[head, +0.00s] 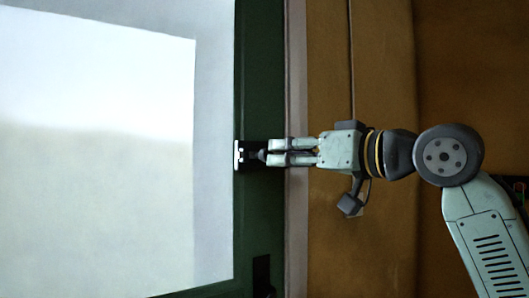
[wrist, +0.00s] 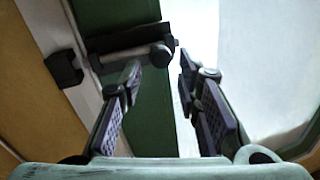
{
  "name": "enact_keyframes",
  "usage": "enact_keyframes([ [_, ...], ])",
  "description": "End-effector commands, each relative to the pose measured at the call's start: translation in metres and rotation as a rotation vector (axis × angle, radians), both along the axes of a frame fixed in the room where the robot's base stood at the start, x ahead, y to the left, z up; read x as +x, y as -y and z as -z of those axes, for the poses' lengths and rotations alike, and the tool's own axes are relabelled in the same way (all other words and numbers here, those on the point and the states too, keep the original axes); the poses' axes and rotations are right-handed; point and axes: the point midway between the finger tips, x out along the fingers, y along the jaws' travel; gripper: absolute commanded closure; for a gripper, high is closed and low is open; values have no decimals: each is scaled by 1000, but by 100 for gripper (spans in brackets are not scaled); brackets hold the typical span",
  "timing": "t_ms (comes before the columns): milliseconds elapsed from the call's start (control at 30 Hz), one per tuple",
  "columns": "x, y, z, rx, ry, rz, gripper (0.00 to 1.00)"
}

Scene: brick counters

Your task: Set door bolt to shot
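The door bolt (wrist: 132,54) is a dark backplate with a grey rod, mounted on the green door edge; in the head view its dark and white fitting (head: 239,155) shows just past my fingertips. In the wrist view a black keeper (wrist: 65,68) sits on the pale frame, left of the rod, with a gap between them. A rounded grey knob (wrist: 160,53) shows at the rod's right end. My gripper (wrist: 160,70) is open and empty, its fingers either side of the knob's line. I cannot tell whether a finger touches the bolt. In the head view my gripper (head: 266,152) reaches the bolt from the right.
The green door (head: 262,60) has a large pale glass pane (head: 100,180) on the left. A pale frame strip (head: 296,80) and brown wall (head: 330,60) lie right of it. A dark fitting (head: 262,275) is low on the door.

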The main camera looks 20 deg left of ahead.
Motion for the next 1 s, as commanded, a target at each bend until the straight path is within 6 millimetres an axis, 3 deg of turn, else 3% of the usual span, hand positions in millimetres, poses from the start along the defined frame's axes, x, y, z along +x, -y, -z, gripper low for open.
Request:
enact_keyframes([
  [200, 16, -36, -2, -1, 1, -1, 70],
  [400, 24, -52, -1, 2, 1, 0, 70],
  [733, 25, -55, 0, 2, 2, -1, 70],
  [1000, 25, -54, 0, 2, 2, -1, 88],
])
